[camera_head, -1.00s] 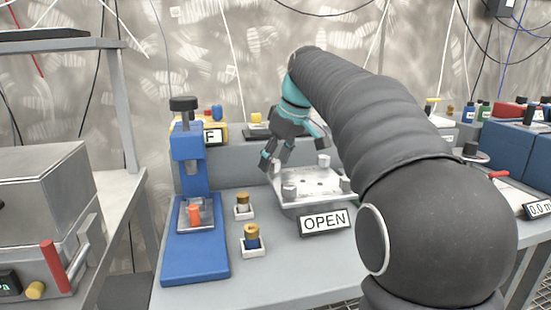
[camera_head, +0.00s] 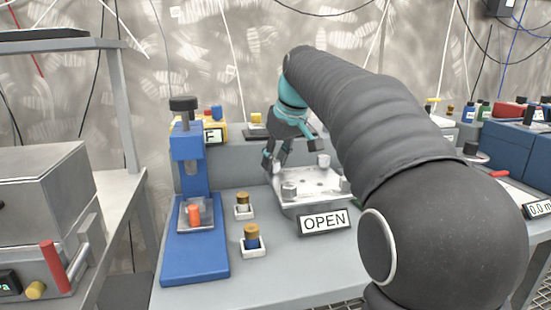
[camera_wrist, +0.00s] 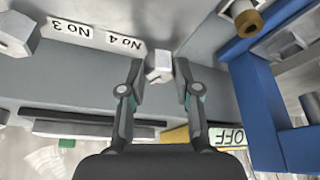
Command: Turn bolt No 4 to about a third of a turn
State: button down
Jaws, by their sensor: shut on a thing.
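In the wrist view bolt No 4 (camera_wrist: 158,66) is a pale block-shaped head beside the upside-down "No 4" label (camera_wrist: 125,40). My gripper (camera_wrist: 160,74) has one finger on each side of it and is shut on it. In the head view my gripper (camera_head: 274,164) is at the back left corner of the light metal plate (camera_head: 313,184) and hides most of that bolt. Other bolts stand on the plate: one at the front left (camera_head: 289,189), one at the back right (camera_head: 323,161). Bolt No 3 (camera_wrist: 18,32) shows at the wrist view's left edge.
My arm covers the right of the bench. A yellow box with an "F" display (camera_head: 213,136) stands behind.

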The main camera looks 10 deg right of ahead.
jog(key=m+h, duration=0.1)
jog(key=m, duration=0.1)
jog(key=m+h, duration=0.1)
jog(key=m, duration=0.2)
jog(key=shift+a, duration=0.2)
jog(key=m+h, duration=0.1)
jog(key=m, duration=0.4)
jog(key=shift+h, duration=0.4)
jog(key=m, duration=0.2)
jog(key=m+g+h, duration=0.1)
jog(key=m, duration=0.2)
jog(key=shift+w+a+h, duration=0.1)
jog(key=shift+a+h, duration=0.05)
jog(key=shift+h, duration=0.15)
jog(key=m+g, duration=0.1)
jog(key=m, duration=0.4)
jog(key=shift+g+h, duration=0.4)
jog(key=shift+m, duration=0.3)
jog(key=c, duration=0.8)
grip_release()
